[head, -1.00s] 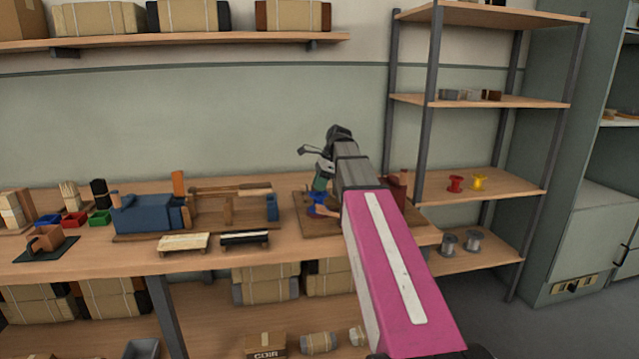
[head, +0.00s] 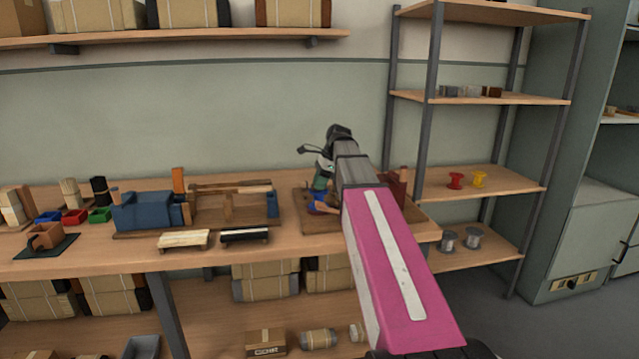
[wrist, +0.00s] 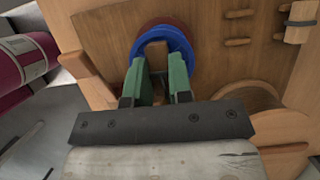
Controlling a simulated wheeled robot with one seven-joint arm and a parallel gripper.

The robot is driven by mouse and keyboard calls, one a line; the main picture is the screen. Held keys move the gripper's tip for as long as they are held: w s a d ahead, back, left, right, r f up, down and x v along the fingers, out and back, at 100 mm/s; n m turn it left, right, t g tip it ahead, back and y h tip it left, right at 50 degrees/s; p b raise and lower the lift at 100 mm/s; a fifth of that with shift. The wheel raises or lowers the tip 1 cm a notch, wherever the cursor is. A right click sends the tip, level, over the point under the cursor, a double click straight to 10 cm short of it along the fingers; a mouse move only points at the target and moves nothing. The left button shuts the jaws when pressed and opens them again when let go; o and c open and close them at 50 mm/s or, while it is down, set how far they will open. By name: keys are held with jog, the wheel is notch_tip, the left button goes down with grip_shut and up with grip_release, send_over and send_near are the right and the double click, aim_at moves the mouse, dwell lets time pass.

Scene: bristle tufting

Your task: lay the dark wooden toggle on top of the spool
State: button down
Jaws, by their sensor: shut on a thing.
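My gripper (wrist: 157,78) has two green fingers, shut on the dark wooden toggle (wrist: 157,56). The toggle's brown end shows between the fingertips, over the blue spool (wrist: 184,42). I cannot tell whether the toggle touches the spool. A dark red rim (wrist: 165,23) shows just beyond the blue one. In the head view my gripper (head: 320,186) points down at the right part of the bench, and the blue spool (head: 318,207) shows in part beneath it. My arm hides much of that spot, and the toggle is not clear there.
A wooden board (head: 300,222) lies under the spool. Left of it stand a blue vise-like block (head: 145,212), two brushes and small coloured trays. Red (head: 455,180) and yellow (head: 479,179) spools stand on the right shelf, grey ones lower. A round wooden piece (wrist: 243,100) lies right of my gripper.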

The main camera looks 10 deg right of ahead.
jog(key=c, duration=0.9)
grip_release()
jog(key=shift+f, duration=0.1)
jog(key=shift+c, duration=0.2)
jog(key=v, duration=1.1)
jog(key=shift+f, duration=0.1)
